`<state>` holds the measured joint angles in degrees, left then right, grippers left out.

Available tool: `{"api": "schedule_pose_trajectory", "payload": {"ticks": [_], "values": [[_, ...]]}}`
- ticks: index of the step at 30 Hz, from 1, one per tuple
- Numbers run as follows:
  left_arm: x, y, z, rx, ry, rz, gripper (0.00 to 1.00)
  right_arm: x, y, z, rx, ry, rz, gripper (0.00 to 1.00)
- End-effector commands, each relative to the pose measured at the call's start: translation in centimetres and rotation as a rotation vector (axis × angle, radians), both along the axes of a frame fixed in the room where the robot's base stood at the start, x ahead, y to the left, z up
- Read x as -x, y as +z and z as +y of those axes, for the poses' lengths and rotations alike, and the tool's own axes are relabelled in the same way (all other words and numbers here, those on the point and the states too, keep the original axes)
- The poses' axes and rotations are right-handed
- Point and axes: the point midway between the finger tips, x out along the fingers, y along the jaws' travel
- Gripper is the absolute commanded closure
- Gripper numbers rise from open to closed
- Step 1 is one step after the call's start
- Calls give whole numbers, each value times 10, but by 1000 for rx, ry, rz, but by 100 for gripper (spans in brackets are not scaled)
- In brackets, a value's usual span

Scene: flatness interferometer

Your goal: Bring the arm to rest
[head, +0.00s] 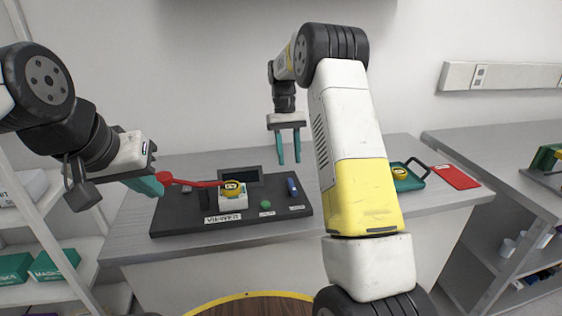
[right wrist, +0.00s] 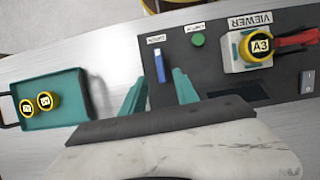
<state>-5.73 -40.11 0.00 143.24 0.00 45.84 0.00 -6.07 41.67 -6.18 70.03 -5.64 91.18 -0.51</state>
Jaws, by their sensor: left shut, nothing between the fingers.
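The viewer (head: 232,203) is a pale block bearing a yellow-rimmed piece (head: 233,186). That piece is marked A3 in the right wrist view (right wrist: 260,46).
A green button (head: 265,205) and a blue part (head: 292,187) sit on the base. A teal tray (right wrist: 60,112) with two yellow-rimmed pieces (right wrist: 26,108) stands to the right in the head view, beside a red sheet (head: 456,177). Shelves (head: 75,277) stand at left.

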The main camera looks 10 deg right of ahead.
Motion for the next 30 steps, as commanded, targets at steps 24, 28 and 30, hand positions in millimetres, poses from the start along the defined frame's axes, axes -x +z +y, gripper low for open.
{"api": "schedule_pose_trajectory", "payload": {"ticks": [24,28,30], "values": [[0,0,0,0,0,0,100,78,103,-2,-100,-20,-306,64],[0,0,0,0,0,0,100,116,126,0,-131,-26,-424,64],[0,0,0,0,0,0,100,138,135,2,-148,-28,-486,64]]}}
